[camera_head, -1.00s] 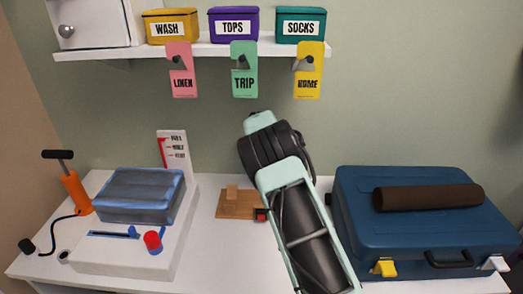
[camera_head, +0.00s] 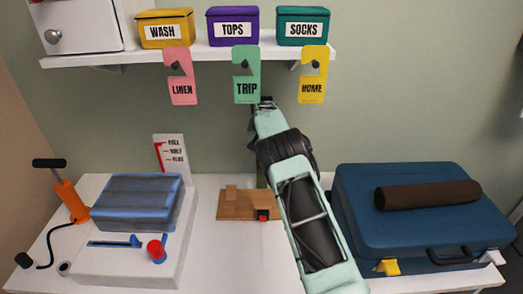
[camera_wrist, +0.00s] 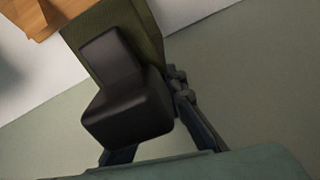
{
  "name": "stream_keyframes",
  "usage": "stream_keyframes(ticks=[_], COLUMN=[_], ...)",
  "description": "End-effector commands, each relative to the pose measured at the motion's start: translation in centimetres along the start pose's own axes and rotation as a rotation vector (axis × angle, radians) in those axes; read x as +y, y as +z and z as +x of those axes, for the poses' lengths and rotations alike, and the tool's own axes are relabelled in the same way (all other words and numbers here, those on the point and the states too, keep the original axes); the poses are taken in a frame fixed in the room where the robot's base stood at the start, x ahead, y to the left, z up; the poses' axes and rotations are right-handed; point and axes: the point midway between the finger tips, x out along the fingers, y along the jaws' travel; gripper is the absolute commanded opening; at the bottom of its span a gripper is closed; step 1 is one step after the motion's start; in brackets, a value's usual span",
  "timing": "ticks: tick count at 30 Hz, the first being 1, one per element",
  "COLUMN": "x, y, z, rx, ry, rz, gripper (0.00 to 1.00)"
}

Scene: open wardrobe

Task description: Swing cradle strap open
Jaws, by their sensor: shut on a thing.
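The wooden cradle (camera_head: 236,205) lies on the white table behind my arm, with a small red and dark piece (camera_head: 263,214) at its right end. Its right side is partly hidden by my arm. In the wrist view, a wooden edge (camera_wrist: 32,16) shows at the top left. My gripper (camera_wrist: 150,75) is shut on an olive-green flat piece, apparently the strap (camera_wrist: 150,28), which sits tilted between the dark finger parts. A black block in front covers part of it.
A blue suitcase (camera_head: 400,235) with a brown roll (camera_head: 428,195) stands close to the right of my arm. A white pump unit (camera_head: 120,265) with a blue bag (camera_head: 135,200) is at left. Tags and a shelf (camera_head: 100,60) with boxes hang above.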

Motion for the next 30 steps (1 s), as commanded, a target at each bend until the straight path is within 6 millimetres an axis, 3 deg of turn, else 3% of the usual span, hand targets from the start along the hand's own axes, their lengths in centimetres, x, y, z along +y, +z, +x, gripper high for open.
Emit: stream_keyframes(ticks=[17, 18, 22, 30], x=[-0.09, -0.09, -0.03, 0.06], y=[0.14, 0.14, 0.13, 0.11], z=[-0.08, -0.08, -0.06, -0.02], rx=[-0.011, -0.011, -0.01, -0.009], ry=[0.0, 0.0, 0.001, 0.002], rz=[0.001, 0.001, 0.001, 0.001], gripper=[0.0, 0.15, 0.29, 0.29])
